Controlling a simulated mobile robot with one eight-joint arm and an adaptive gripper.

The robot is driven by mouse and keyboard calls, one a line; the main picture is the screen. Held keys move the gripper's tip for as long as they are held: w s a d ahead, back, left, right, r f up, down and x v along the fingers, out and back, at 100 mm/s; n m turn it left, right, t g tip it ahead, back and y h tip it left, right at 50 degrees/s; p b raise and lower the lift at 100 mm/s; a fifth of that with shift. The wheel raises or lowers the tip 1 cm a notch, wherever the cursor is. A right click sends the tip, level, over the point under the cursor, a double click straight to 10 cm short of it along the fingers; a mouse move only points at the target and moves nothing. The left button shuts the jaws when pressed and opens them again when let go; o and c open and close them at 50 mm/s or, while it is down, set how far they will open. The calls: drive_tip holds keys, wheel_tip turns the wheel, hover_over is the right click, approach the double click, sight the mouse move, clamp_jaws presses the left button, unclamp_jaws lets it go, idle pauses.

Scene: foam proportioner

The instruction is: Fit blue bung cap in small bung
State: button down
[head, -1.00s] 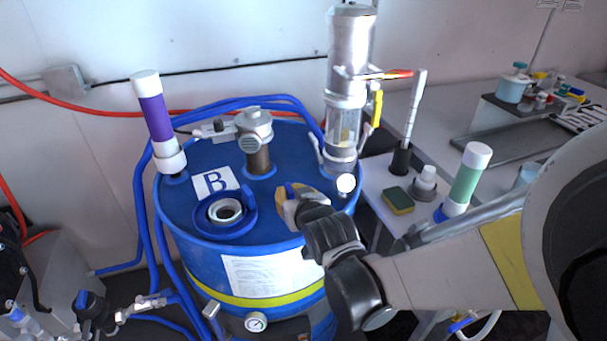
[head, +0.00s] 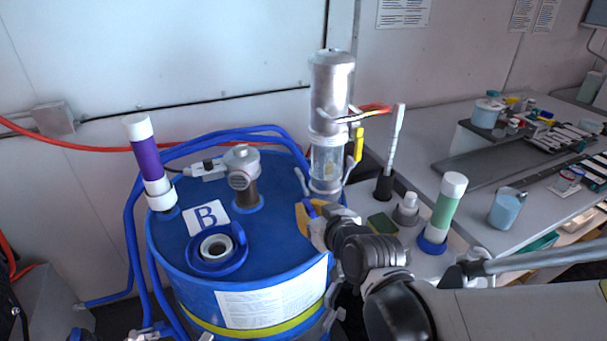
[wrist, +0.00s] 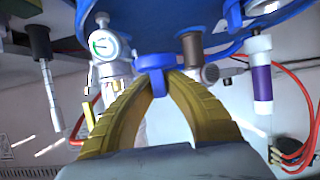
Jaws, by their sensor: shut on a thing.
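My gripper (head: 309,211) is over the right part of the blue drum top (head: 190,243), in front of the clear cylinder's base. Its yellow fingers are shut on a small blue cap, the blue bung cap (wrist: 156,62), which shows at the fingertips in the wrist view. Only a bit of blue shows at the gripper in the head view. A round opening with a white ring (head: 215,247) sits inside a blue collar (head: 240,259) on the drum top, left of my gripper. I cannot tell whether it is the small bung. The cap is apart from this opening.
A metal cylinder with a clear section (head: 330,90) stands behind my gripper. A grey pipe fitting (head: 241,168) and a purple tube (head: 146,160) rise from the drum. A green tube (head: 447,208) and a sponge (head: 381,223) are on the side table. Space above the drum's front is clear.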

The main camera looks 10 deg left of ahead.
drive_tip(key=shift+s+d+r+p, duration=0.2)
drive_tip(key=shift+d+r, duration=0.25)
drive_tip(key=shift+d, duration=0.2)
drive_tip(key=shift+s+d+r+p, duration=0.1)
drive_tip(key=shift+d+r+p, duration=0.1)
drive_tip(key=shift+d+r, duration=0.3)
drive_tip(key=s+a+f+n+g+y+b, duration=0.1)
drive_tip(key=s+a+n+g+y, duration=0.1)
drive_tip(key=a, duration=1)
drive_tip(key=s+a+f+n+g+y, duration=0.1)
drive_tip(key=s+a+f+n+y, duration=0.15)
drive_tip(key=a, duration=0.95)
drive_tip(key=shift+h, duration=0.25)
drive_tip(key=shift+s+d+f+b, duration=0.1)
drive_tip(key=shift+f+b, duration=2.15)
drive_tip(key=shift+f, duration=0.25)
drive_tip(key=shift+f+b, duration=0.6)
drive_tip(key=shift+b, duration=0.05)
drive_tip(key=c, duration=1.8)
unclamp_jaws()
drive_tip(key=shift+d+r, duration=0.1)
